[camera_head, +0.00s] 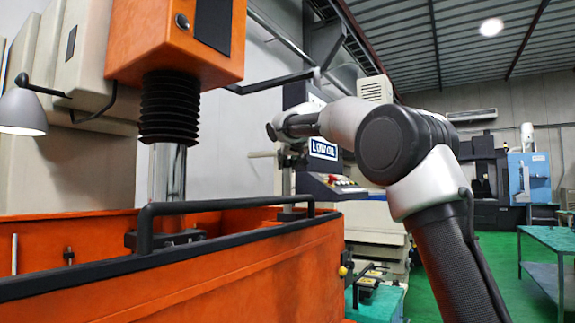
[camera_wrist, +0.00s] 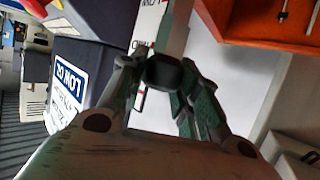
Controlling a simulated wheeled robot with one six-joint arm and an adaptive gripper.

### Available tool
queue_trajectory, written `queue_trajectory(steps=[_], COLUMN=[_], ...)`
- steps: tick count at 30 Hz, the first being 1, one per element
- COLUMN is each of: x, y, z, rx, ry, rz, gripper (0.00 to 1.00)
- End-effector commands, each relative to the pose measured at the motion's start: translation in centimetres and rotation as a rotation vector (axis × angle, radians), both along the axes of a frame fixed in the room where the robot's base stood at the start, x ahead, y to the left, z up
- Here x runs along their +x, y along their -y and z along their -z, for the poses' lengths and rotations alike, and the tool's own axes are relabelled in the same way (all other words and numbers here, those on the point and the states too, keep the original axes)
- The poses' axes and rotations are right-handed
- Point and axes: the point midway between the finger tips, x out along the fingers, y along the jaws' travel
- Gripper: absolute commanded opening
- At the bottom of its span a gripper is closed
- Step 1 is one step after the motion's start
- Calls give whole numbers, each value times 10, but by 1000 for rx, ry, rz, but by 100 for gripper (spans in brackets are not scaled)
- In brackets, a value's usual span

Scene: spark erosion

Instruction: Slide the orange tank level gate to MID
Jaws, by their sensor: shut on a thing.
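The orange tank (camera_head: 200,275) fills the lower left of the head view, with a black rail along its top edge. Its orange wall also shows at the upper right of the wrist view (camera_wrist: 265,22). In the wrist view my gripper (camera_wrist: 162,82) is shut on a dark block-like knob (camera_wrist: 163,70). The knob sits at the lower end of a narrow pale strip (camera_wrist: 177,25). Small lettering and a red mark lie beside the strip, partly hidden by the fingers; I cannot read the gate's position. In the head view my fingers and the knob cannot be made out.
An orange machine head (camera_head: 180,45) hangs over the tank. A green table (camera_head: 550,245) stands at right.

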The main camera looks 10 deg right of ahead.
Motion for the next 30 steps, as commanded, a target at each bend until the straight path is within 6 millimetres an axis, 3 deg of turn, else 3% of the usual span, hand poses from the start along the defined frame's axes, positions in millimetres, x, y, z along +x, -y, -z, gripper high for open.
queue_trajectory(steps=[1,4,16,30], x=[0,0,-6,-92], y=[0,0,0,0], z=[0,0,-3,-38], rx=[0,0,0,1], ry=[0,0,1,2], rz=[0,0,0,-2], gripper=[36,54,54,54])
